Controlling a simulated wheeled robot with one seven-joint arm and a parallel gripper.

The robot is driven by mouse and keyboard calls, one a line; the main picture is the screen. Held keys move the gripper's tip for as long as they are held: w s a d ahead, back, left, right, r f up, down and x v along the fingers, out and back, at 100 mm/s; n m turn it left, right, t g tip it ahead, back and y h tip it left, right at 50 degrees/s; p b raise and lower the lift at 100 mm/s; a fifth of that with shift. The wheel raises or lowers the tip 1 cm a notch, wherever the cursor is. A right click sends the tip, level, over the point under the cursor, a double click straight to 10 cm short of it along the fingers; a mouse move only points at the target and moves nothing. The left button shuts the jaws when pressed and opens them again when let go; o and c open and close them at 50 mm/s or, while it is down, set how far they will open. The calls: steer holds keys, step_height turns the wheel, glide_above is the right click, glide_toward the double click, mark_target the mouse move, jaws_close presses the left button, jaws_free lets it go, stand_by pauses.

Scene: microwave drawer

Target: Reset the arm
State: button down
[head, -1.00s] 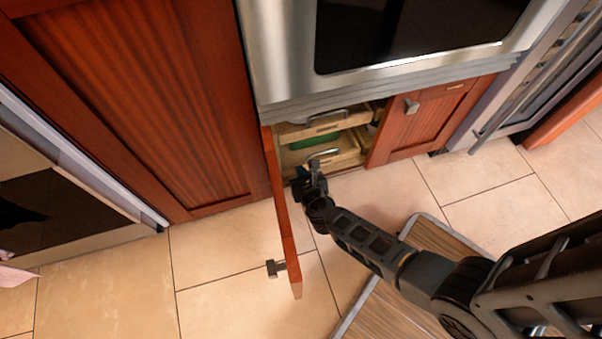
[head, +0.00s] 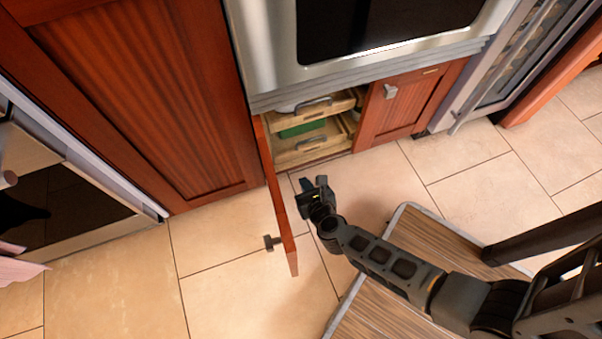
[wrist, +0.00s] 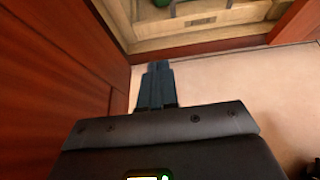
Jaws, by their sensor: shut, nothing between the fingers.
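My gripper (head: 314,184) is in front of the open lower cabinet, above the tiled floor and to the right of the open door. In the wrist view its fingers (wrist: 157,85) are together with nothing between them. My arm stretches from the lower right of the head view and is clear of the cabinet opening. The open wooden door (head: 280,205) stands out from the cabinet, with a handle near its free end.
Inside the cabinet are two wooden drawers, the upper one (head: 330,103) and the lower one (head: 300,155), with a green item (head: 302,130) between them. A closed cabinet door (head: 412,103) is to the right. A steel microwave (head: 270,75) is above. Open floor (head: 460,150) lies right.

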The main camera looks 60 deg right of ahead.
steer(key=shift+s+a+r, duration=0.25)
steer(key=shift+s, duration=0.1)
steer(key=s+a+r+n+t+y, duration=0.25)
steer(key=s+r+n, duration=0.35)
steer(key=r+n, duration=0.4)
steer(key=s+a+r+n+t+y, duration=0.1)
steer(key=s+a+r+n, duration=0.3)
steer(key=s+r+n, duration=0.5)
steer(key=s+a+r+n+t+y, duration=0.1)
steer(key=s+a+r+n+y, duration=0.15)
steer(key=r+n, duration=0.85)
step_height(320, 180, up, 37)
steer(key=s+a+n+p, duration=0.1)
steer(key=n+p, duration=1.1)
steer(key=p, duration=1.7)
steer(key=shift+s+n+y, duration=0.4)
steer(key=shift+s, duration=0.45)
steer(key=shift+a+f, duration=0.15)
steer(key=shift+a, duration=0.05)
